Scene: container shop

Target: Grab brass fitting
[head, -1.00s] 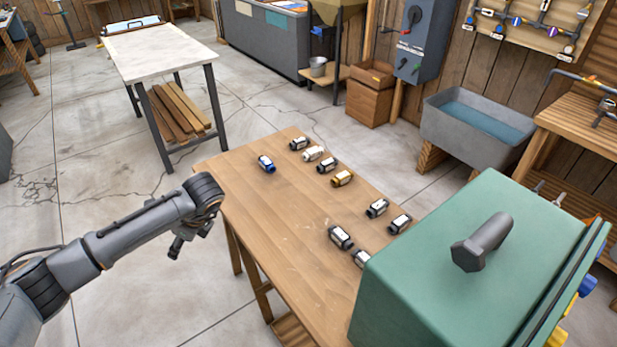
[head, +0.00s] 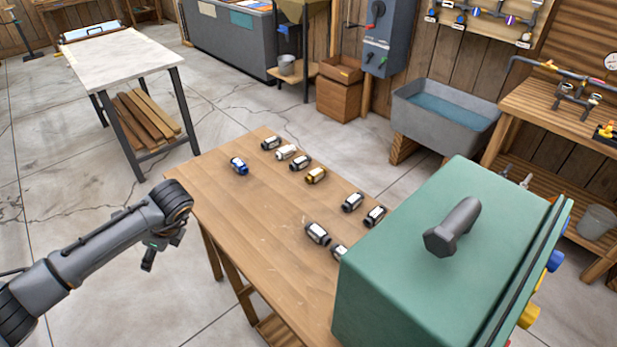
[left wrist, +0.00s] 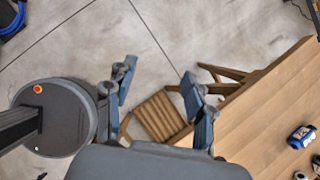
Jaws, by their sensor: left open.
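The brass fitting (head: 316,175) is a small gold-coloured piece with a white band. It lies on the wooden table (head: 230,210) in the head view, among several dark fittings. My left gripper (head: 150,258) hangs beside the table's left edge, well apart from the brass fitting. In the left wrist view my left gripper (left wrist: 158,88) is open and empty, its fingers spread over the floor and the table's lower slatted shelf (left wrist: 160,120). The brass fitting cannot be made out there. My right gripper is not in view.
A blue fitting (head: 239,166) lies near the table's far left, and shows in the left wrist view (left wrist: 301,137). A white fitting (head: 286,153) is close by. A large green box (head: 400,260) with a dark handle covers the table's right end.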

